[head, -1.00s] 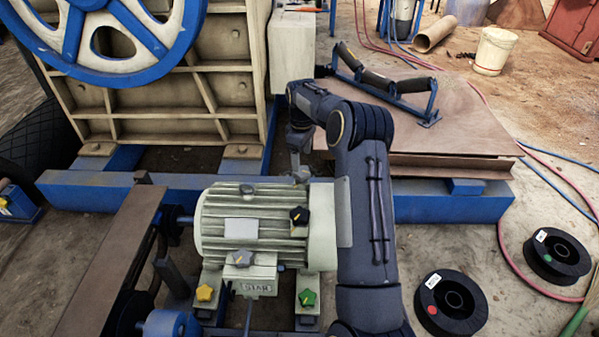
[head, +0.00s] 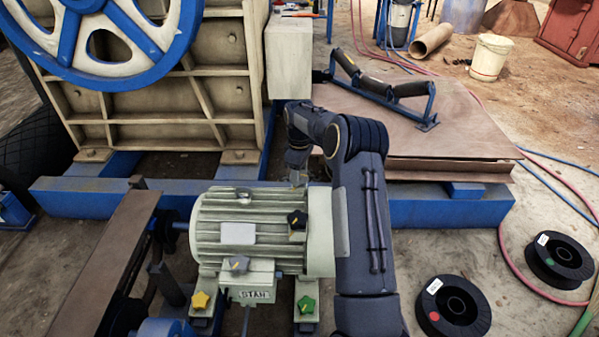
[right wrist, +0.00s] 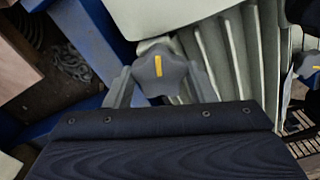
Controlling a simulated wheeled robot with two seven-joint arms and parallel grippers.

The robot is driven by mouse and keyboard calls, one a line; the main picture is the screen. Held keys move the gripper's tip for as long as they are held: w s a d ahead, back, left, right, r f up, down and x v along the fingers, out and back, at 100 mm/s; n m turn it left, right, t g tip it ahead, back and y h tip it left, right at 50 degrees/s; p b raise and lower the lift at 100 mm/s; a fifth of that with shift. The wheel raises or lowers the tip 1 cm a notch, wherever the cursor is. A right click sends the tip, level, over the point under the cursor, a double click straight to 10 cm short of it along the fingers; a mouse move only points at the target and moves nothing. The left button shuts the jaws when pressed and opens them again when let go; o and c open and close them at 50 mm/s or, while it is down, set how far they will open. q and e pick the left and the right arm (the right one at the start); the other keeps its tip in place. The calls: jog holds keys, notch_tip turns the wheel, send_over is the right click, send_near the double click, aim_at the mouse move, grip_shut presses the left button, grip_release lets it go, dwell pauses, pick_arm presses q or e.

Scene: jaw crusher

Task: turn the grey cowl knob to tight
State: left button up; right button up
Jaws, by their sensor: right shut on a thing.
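The grey cowl knob (right wrist: 172,76) is a lobed grey knob with a yellow pointer mark, seen in the right wrist view. Its mark runs almost straight up that picture. My right gripper (right wrist: 161,80) is shut on it, one finger at each side. In the head view my right gripper (head: 298,181) reaches down at the far right end of the pale green ribbed motor (head: 225,222). The held knob cannot be made out there. My left gripper is not in view.
A blue beam (head: 430,207) runs behind. Cable reels (head: 453,305) lie at right.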

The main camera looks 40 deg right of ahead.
jog(key=shift+r+m+p, duration=0.2)
jog(key=shift+m+p, duration=0.4)
jog(key=shift+p, duration=0.35)
jog(key=m+p, duration=0.5)
jog(key=m, duration=0.2)
jog(key=shift+p, duration=0.3)
jog(key=m+p, duration=0.2)
jog(key=m, duration=0.3)
jog(key=shift+f, duration=0.1)
jog(key=m+p, duration=0.1)
jog(key=m, duration=0.5)
jog(key=shift+m, duration=0.3)
jog(key=o, duration=1)
